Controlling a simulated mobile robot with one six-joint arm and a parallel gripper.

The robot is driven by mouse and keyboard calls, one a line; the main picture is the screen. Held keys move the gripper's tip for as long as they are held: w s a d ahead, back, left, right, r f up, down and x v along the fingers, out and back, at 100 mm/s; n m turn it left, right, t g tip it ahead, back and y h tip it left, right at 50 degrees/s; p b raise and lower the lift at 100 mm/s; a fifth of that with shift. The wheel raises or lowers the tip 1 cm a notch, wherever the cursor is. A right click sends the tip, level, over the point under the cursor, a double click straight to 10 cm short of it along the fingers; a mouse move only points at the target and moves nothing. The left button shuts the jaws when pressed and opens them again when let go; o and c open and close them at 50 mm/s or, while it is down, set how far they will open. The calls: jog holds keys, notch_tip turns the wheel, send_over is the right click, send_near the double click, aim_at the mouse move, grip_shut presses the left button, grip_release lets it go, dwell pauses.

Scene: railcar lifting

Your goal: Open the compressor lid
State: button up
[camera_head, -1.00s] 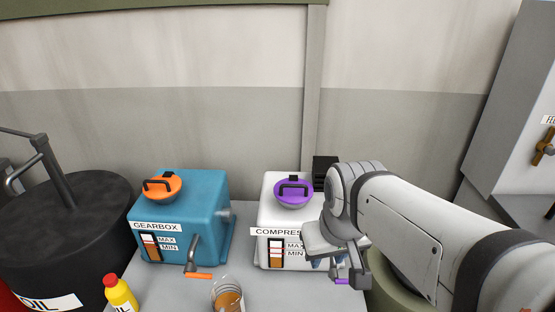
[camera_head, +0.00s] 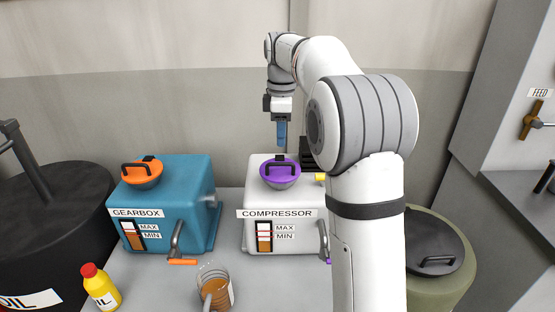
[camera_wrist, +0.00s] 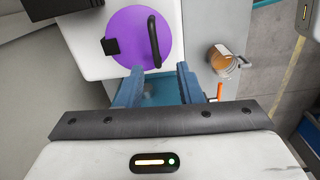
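The compressor (camera_head: 285,225) is a white box with a level gauge on its front. Its round purple lid (camera_head: 281,171) has a black handle and lies closed on top. My gripper (camera_head: 281,140) is above the lid, pointing down, with clear air between them. In the wrist view the purple lid (camera_wrist: 128,38) shows just beyond the fingertips, with the black handle (camera_wrist: 154,42) upright on it. The two blue fingers of my gripper (camera_wrist: 160,76) stand apart with nothing between them.
The blue gearbox (camera_head: 168,215) with an orange lid (camera_head: 142,172) stands left of the compressor. A glass jar (camera_head: 214,286) of brown liquid and a yellow oil bottle (camera_head: 101,287) are in front. A dark drum (camera_head: 55,225) is at left, a green drum (camera_head: 440,275) at right.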

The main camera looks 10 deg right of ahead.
aim_at(280, 164)
jog(key=shift+w+f+n, duration=0.3)
jog(key=shift+w+f, duration=0.1)
jog(key=shift+w, duration=0.15)
notch_tip(280, 164, down, 7)
jog(key=shift+f+b, duration=0.2)
jog(key=shift+b, duration=0.1)
jog(key=shift+c, duration=0.4)
grip_shut()
